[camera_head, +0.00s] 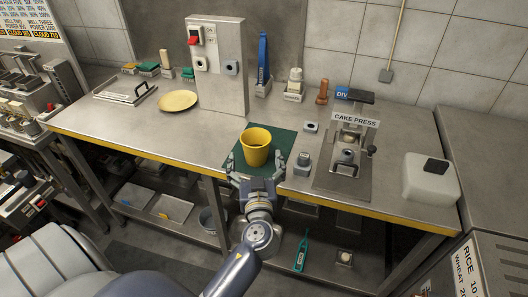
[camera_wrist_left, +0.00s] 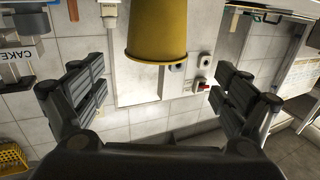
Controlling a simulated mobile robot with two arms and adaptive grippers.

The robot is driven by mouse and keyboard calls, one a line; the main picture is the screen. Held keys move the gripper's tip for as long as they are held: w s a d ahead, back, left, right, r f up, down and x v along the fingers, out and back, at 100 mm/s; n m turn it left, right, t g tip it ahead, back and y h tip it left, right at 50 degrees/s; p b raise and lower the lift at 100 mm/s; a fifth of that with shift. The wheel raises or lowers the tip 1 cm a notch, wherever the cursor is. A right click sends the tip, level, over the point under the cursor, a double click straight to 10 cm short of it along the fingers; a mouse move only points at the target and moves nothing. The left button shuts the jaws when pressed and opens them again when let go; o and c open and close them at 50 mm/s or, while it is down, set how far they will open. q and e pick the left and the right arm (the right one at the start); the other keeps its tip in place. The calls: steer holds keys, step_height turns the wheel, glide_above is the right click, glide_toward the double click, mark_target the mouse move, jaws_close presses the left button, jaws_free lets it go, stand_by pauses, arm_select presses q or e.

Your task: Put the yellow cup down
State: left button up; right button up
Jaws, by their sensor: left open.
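The yellow cup (camera_head: 256,155) is upright and looks to be standing on the dark green mat (camera_head: 284,140) near the front edge of the steel table. My left gripper (camera_head: 257,176) is just in front of the cup, at the table's front edge, with its fingers spread. In the left wrist view the yellow cup (camera_wrist_left: 157,35) shows beyond my open left gripper (camera_wrist_left: 158,88), centred between the fingers and not gripped. That view is upside down. My right gripper is not in view.
A small grey device (camera_head: 302,163) stands close to the right of the mat, beside the cake press (camera_head: 345,150). A yellow plate (camera_head: 177,100) lies at the back left. The table left of the mat is clear. A lower shelf (camera_head: 135,198) runs beneath.

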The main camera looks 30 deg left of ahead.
mark_target(254, 147)
arm_select(q)
steer(key=p+x, duration=0.1)
steer(key=x, duration=0.3)
steer(key=shift+w+a, duration=0.1)
steer(key=shift+a, duration=0.15)
steer(key=shift+w, duration=0.3)
steer(key=p+x, duration=0.2)
steer(key=x, duration=0.2)
steer(key=shift+w+d+f, duration=0.1)
steer(key=shift+d, duration=0.1)
steer(key=shift+w+a+f, duration=0.1)
steer(key=shift+w+a, duration=0.15)
steer(key=shift+w, duration=0.1)
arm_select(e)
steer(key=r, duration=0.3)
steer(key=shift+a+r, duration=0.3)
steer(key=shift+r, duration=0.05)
arm_select(q)
steer(key=shift+c, duration=0.6)
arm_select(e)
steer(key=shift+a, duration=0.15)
arm_select(q)
steer(key=c, duration=1.1)
steer(key=shift+c, duration=0.5)
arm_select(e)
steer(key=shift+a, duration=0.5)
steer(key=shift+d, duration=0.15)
